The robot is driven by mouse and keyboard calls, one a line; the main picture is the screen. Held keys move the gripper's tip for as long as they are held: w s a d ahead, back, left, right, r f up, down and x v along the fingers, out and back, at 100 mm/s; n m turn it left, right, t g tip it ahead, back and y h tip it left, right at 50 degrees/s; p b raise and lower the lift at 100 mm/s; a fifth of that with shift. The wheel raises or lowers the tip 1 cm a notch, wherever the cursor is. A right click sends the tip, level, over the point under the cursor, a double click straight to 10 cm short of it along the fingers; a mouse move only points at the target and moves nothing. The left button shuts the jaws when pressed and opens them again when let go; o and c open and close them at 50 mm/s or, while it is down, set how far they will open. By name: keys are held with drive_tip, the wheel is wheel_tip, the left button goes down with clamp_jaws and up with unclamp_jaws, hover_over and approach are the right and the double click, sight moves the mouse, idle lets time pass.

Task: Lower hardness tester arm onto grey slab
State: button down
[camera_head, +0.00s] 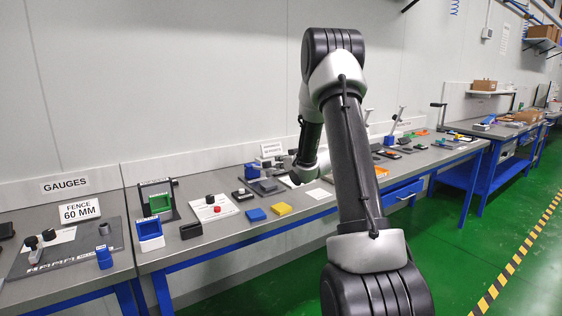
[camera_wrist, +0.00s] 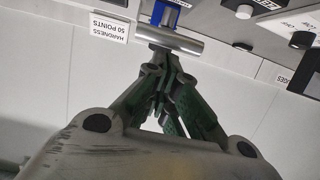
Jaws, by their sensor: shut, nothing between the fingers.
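The hardness station is marked by a white sign (camera_head: 271,149), which shows upside down in the wrist view (camera_wrist: 109,28). In the wrist view a silver cylinder (camera_wrist: 168,40) with a blue part (camera_wrist: 165,14) lies just beyond my fingertips; it looks like part of the tester arm. My gripper (camera_wrist: 172,78) is shut and empty, and its tips look close to the cylinder; I cannot tell whether they touch. In the head view my gripper (camera_head: 302,177) hangs over the bench by the sign. A grey slab (camera_head: 268,186) lies beside a blue block (camera_head: 252,171), partly behind my arm.
A blue-legged bench (camera_head: 490,129) continues right. The green floor (camera_head: 480,235) in front is clear.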

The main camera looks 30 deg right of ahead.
drive_tip(key=f, duration=0.2)
drive_tip(key=s+f, duration=0.1)
drive_tip(key=f, duration=0.4)
drive_tip(key=shift+s, duration=0.35)
drive_tip(key=shift+r, duration=0.1)
